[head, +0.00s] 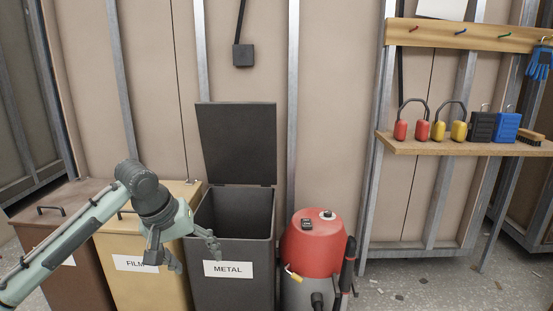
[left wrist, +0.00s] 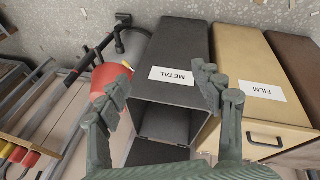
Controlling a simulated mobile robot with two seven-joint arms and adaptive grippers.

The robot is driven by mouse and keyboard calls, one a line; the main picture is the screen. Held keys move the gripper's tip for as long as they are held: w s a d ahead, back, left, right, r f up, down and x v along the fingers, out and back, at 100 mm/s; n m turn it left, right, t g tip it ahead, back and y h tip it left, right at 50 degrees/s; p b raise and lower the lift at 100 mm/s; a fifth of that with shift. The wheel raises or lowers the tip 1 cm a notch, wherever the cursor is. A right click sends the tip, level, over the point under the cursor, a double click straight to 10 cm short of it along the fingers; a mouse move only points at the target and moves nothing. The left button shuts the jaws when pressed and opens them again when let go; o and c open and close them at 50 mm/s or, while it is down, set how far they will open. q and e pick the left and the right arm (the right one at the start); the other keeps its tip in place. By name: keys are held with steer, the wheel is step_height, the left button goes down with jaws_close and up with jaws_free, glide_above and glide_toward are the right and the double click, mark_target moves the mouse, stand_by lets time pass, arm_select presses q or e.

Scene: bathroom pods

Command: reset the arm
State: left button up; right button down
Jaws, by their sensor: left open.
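My left arm (head: 62,243) comes in from the lower left in the head view. My left gripper (head: 192,252) is open and empty, with its fingers pointing down in front of the film and metal bins. In the left wrist view its two fingers (left wrist: 165,85) are spread apart with nothing between them. The dark grey metal bin (head: 233,250) has its lid (head: 237,143) standing open; its inside also shows in the left wrist view (left wrist: 165,122). My right gripper is in neither view.
The tan film bin (head: 160,282) and a brown bin (head: 70,250) stand left with lids closed. A red and grey vacuum (head: 314,250) stands close right of the metal bin. A wooden shelf (head: 400,145) holds earmuffs and cases. Littered floor is open at lower right.

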arm_select(q)
step_height(320, 180, down, 13)
steer(key=w+a+n+g+h, duration=0.2)
steer(key=a+n+h, duration=0.1)
steer(key=n+h, duration=0.3)
steer(key=w+a+r+m+t+y, duration=0.1)
steer(key=w+a+m+t+y, duration=0.35)
steer(key=a, duration=0.65)
steer(key=w+a+r+m+t+y, duration=0.2)
steer(key=w+a+m+y, duration=0.3)
steer(key=w+a+y, duration=0.4)
steer(key=s+d+f+g+h, duration=0.1)
steer(key=s+d+f, duration=0.3)
steer(key=s+f, duration=0.65)
steer(key=s+d+f+g+h, duration=0.2)
steer(key=s+d+f, duration=0.1)
steer(key=s+f, duration=0.7)
steer(key=s+d+f+g, duration=0.1)
steer(key=s+d+f, duration=0.2)
steer(key=s, duration=0.8)
steer(key=s+d+f+g, duration=0.1)
steer(key=s+d+f, duration=0.2)
steer(key=s, duration=0.9)
steer(key=shift+s+d+m+h, duration=0.15)
steer(key=shift+s+m+h, duration=0.1)
steer(key=shift+m+h, duration=0.15)
